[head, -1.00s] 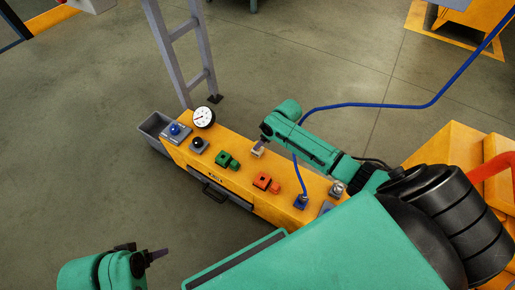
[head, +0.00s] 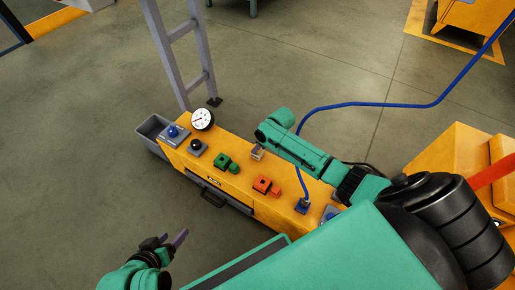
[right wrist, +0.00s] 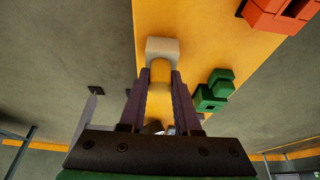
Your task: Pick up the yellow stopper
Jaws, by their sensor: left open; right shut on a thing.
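The yellow stopper (right wrist: 160,72) shows in the right wrist view between the two dark fingers of my right gripper (right wrist: 160,82), which is shut on it. A pale grey block (right wrist: 162,46) sits right beyond the stopper; I cannot tell whether they touch. In the head view my right gripper (head: 258,148) is low over the yellow bench top (head: 237,178), and the stopper is hard to make out there. My left gripper (head: 170,240) is open and empty, in front of the bench at the lower left.
The bench carries a blue button (head: 173,131), a black knob (head: 195,146), a white gauge (head: 202,120), a green part (head: 226,163) and an orange part (head: 266,186). A blue cable (head: 375,105) rises from a socket (head: 302,206). A grey ladder-like frame (head: 181,50) stands behind.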

